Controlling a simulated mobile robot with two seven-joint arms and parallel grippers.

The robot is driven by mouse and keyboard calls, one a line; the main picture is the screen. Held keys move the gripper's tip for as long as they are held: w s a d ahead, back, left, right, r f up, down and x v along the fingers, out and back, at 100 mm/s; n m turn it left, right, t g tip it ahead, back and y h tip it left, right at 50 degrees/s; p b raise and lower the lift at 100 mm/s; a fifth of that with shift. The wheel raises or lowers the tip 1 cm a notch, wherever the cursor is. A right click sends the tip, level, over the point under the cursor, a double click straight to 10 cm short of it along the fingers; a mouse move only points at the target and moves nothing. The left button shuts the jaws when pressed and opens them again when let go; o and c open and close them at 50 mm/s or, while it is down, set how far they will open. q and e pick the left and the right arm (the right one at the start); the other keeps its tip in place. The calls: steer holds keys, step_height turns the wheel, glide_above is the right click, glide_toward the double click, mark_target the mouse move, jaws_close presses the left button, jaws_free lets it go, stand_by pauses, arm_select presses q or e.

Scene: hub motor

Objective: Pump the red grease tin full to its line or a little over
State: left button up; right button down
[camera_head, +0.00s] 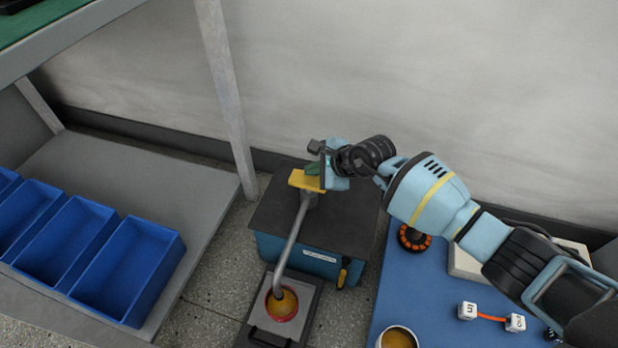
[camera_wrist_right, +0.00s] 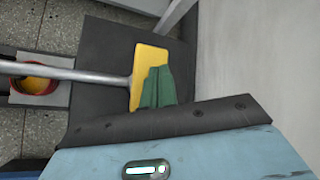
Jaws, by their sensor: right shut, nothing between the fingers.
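The red tin (camera_head: 270,310) stands on a dark tray (camera_head: 308,318) under the end of a grey spout (camera_head: 293,240). Yellow-orange grease shows inside; I cannot make out its line. The tin (camera_wrist_right: 15,86) also shows at the left of the right wrist view. The spout runs from a yellow pump head (camera_head: 303,182) on a blue box with a dark top (camera_head: 345,225). My right gripper (camera_head: 313,168) is shut and empty, its green fingers at the yellow head. In the right wrist view the fingers (camera_wrist_right: 157,88) overlap the head (camera_wrist_right: 148,58); I cannot tell whether they touch. My left gripper is not in view.
Several blue bins (camera_head: 135,268) stand on a grey shelf at the left. A blue mat (camera_head: 425,300) at the right holds a grease-filled can (camera_head: 398,338), white cubes (camera_head: 467,311) joined by an orange cord, and an orange-black ring (camera_head: 413,238). A pale post (camera_head: 228,95) rises left of the pump.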

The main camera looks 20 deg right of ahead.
mark_target(313, 181)
steer(key=shift+f, duration=0.2)
steer(key=shift+f+b, duration=0.25)
steer(key=shift+b, duration=0.05)
steer(key=shift+s+f+b, duration=0.1)
steer(key=shift+f+b, duration=1.15)
steer(key=shift+f, duration=0.45)
stand_by(1.5)
steer(key=shift+r, duration=0.1)
stand_by(0.4)
steer(key=shift+r+p, duration=1.25)
steer(key=shift+r, duration=0.05)
steer(key=shift+r+p, duration=0.45)
steer(key=shift+r, duration=0.25)
steer(key=shift+r, duration=0.1)
